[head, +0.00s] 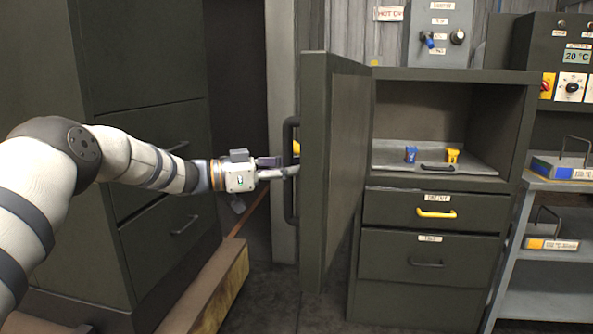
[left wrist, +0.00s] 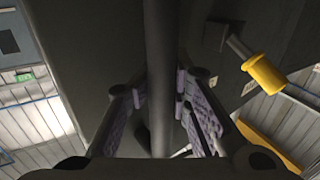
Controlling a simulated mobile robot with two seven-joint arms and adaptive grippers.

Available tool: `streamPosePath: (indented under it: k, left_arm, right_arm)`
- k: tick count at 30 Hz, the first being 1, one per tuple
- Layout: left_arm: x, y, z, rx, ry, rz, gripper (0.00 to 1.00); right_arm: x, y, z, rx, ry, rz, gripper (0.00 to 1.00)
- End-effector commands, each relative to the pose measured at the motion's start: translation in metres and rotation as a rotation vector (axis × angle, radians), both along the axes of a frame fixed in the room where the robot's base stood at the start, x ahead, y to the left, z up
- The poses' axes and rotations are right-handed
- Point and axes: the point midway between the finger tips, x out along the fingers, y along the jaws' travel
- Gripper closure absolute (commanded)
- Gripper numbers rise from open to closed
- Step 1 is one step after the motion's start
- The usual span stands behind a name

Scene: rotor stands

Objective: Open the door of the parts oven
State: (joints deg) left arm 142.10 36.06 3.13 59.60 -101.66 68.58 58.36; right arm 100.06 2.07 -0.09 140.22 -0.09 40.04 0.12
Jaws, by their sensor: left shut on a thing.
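The parts oven (head: 450,75) is a dark green-grey cabinet, and its door (head: 345,170) stands swung wide open toward me, hinged at the left. A black vertical bar handle (head: 289,205) is on the door's outer face. My left gripper (head: 288,171) is shut on this handle; in the left wrist view the fingers (left wrist: 163,108) close on both sides of the dark bar (left wrist: 160,50). A yellow-ended latch or knob (left wrist: 265,74) sticks out beside the handle. Inside the oven a grey tray (head: 390,162) holds a blue part (head: 410,154) and a yellow part (head: 453,155). My right gripper is not in view.
Below the oven are a drawer with a yellow handle (head: 436,212) and one with a dark handle (head: 426,263). A tall cabinet (head: 140,60) stands left, with a wooden beam (head: 215,285) on the floor. A shelf rack (head: 550,270) and control panel (head: 565,70) stand right.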

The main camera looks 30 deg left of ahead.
Motion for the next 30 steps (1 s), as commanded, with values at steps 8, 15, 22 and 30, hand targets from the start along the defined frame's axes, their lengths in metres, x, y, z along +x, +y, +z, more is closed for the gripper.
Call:
streamPosePath:
  k: [8, 15, 22, 30]
  left_arm:
    - [-0.002, 0.0, -0.008, 0.005, 0.014, -0.005, 0.62]
    - [-0.002, 0.001, -0.004, 0.005, 0.007, -0.003, 0.62]
    - [-0.035, 0.038, -0.003, 0.003, 0.006, 0.0, 0.62]
    - [-0.076, 0.082, -0.004, 0.004, 0.009, -0.001, 0.62]
  right_arm:
    - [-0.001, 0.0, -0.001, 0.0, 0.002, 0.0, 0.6]
    - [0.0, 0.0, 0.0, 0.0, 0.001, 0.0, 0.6]
    - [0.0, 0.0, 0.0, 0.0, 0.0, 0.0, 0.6]
    - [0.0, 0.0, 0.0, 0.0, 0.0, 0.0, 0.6]
